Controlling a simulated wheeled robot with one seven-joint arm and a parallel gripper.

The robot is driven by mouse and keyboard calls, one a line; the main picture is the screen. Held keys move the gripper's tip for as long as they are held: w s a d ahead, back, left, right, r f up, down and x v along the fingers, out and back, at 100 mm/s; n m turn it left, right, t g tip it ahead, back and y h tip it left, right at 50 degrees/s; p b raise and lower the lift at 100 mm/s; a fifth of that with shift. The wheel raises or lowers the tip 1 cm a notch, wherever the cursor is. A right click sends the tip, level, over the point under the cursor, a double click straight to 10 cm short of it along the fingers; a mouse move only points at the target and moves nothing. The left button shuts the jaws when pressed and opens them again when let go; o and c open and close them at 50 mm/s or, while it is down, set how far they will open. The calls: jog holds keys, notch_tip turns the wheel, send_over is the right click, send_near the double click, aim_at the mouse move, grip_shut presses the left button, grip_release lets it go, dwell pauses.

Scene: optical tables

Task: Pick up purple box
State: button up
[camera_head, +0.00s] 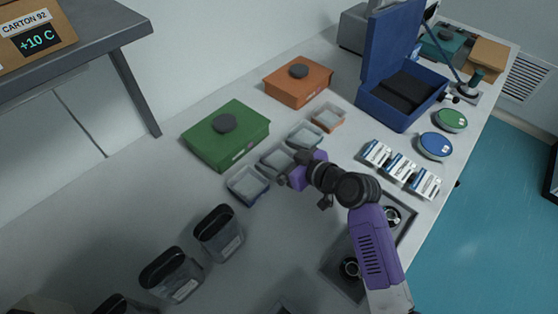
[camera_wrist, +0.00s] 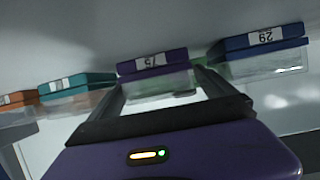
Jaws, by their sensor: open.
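The purple box (camera_wrist: 152,64) has a purple band with a white label and a clear part; the wrist picture looks upside down. In the head view it appears as the small clear tray (camera_head: 275,161) in the row, its colour hardly visible. My gripper (camera_head: 290,172) is low beside it, partly hidden by my wrist. In the wrist view my gripper (camera_wrist: 163,90) is open, its two fingers pointing at the box, which shows between and beyond them. Nothing is held. Whether the fingertips touch the box I cannot tell.
A blue box (camera_wrist: 262,52) and a teal box (camera_wrist: 75,86) stand close on either side; an orange box (camera_wrist: 16,100) is farther along. Behind the row are a green case (camera_head: 226,140) and an orange case (camera_head: 298,84). Dark bins (camera_head: 218,235) stand nearer.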

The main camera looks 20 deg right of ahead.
jog(key=shift+c, duration=0.4)
jog(key=c, duration=1.4)
notch_tip(320, 180, up, 20)
